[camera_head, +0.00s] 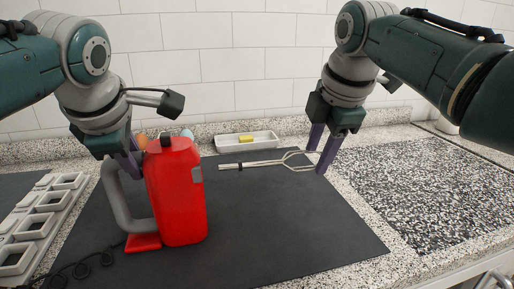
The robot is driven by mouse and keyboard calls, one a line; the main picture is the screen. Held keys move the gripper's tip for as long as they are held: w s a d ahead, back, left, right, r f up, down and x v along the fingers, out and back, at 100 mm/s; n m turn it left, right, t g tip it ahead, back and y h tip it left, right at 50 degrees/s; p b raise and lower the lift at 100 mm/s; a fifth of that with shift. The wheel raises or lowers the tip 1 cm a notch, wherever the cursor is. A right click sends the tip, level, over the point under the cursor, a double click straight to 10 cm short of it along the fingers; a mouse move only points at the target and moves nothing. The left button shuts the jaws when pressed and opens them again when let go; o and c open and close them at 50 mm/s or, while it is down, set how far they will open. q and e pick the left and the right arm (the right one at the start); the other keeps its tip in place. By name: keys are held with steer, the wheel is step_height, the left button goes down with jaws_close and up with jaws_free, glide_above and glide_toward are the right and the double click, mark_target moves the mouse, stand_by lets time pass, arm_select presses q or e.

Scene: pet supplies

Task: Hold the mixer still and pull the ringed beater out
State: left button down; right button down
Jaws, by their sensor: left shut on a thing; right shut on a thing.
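The red mixer (178,200) stands upright on the dark mat, with a grey handle (112,190) on its left and a grey patch on its right side. My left gripper (132,163) is shut at the top of the handle, its fingers partly hidden by the mixer. The ringed beater (262,164) is level, right of the mixer, with a dark ring on its shaft and a wire loop at its right end. A gap shows between its shaft end and the mixer. My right gripper (321,150) is shut on the loop end. Whether the beater touches the mat is unclear.
A white tray (228,149) holding a yellow block (246,139) is at the back. A compartmented tray (35,225) lies at left, near a coiled dark cord (80,268). Orange and pale blue items peek from behind the mixer. The mat's front right (290,235) is clear.

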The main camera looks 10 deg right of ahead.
arm_select(q)
steer(key=shift+s+a+f, duration=0.1)
steer(key=shift+s+f, duration=0.1)
steer(key=shift+f, duration=0.25)
arm_select(e)
steer(key=shift+d, duration=0.1)
steer(key=shift+r, duration=3.75)
arm_select(q)
steer(key=c, duration=1)
jaws_free()
steer(key=o, duration=0.4)
steer(key=shift+r, duration=0.2)
arm_select(e)
steer(key=shift+s, duration=0.1)
arm_select(q)
steer(key=shift+r, duration=0.1)
steer(key=shift+s+r, duration=0.2)
steer(key=shift+r, duration=0.25)
steer(key=v, duration=1)
steer(key=shift+s+r, duration=0.3)
